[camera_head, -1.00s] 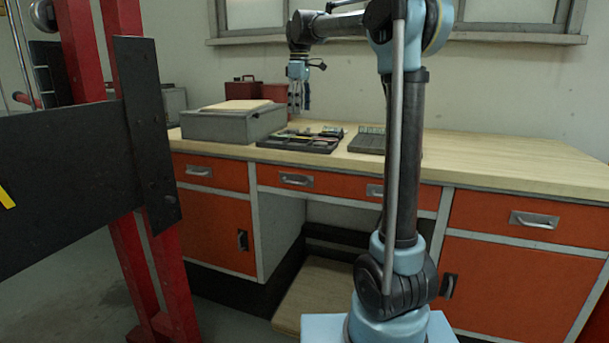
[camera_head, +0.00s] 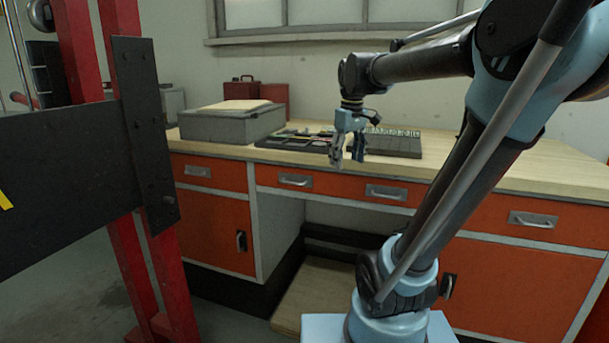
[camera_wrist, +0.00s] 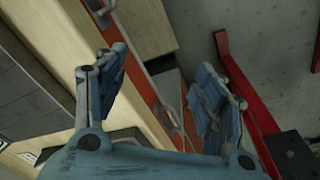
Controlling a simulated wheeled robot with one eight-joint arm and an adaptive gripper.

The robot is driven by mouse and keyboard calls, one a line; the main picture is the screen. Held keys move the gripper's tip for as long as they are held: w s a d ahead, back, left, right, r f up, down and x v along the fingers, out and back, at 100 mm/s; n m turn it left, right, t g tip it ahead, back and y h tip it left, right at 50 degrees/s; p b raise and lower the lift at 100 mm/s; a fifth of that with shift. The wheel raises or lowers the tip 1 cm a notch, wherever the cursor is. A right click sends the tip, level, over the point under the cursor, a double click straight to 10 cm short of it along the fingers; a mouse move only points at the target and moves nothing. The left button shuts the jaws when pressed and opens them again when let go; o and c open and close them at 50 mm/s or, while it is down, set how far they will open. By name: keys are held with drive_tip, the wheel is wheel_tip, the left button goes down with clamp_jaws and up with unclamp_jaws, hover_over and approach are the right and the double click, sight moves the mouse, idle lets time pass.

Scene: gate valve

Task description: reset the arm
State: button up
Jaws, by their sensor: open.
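My gripper (camera_head: 347,162) hangs from my bent arm in the head view, pointing down in front of the workbench (camera_head: 490,167). Its fingers are apart and nothing is between them. In the wrist view the two blue fingers of my gripper (camera_wrist: 160,95) are spread, with an orange drawer front and its handle behind the gap. No gate valve can be made out in either view.
A grey box (camera_head: 232,124), a tool tray (camera_head: 292,139) and a dark ridged block (camera_head: 395,144) stand on the bench. A red post (camera_head: 92,50) with a dark plate (camera_head: 62,175) fills the left. The bench's right end is clear.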

drive_tip(key=s+d+f+m, duration=0.3)
drive_tip(key=s+f, duration=0.5)
drive_tip(key=f, duration=0.2)
drive_tip(key=s+d+f+m+t, duration=0.1)
drive_tip(key=s+d+f+m, duration=0.2)
drive_tip(key=s+f, duration=0.6)
wheel_tip(320, 180, down, 2)
drive_tip(key=shift+s+f, duration=0.2)
drive_tip(key=shift+s, duration=0.1)
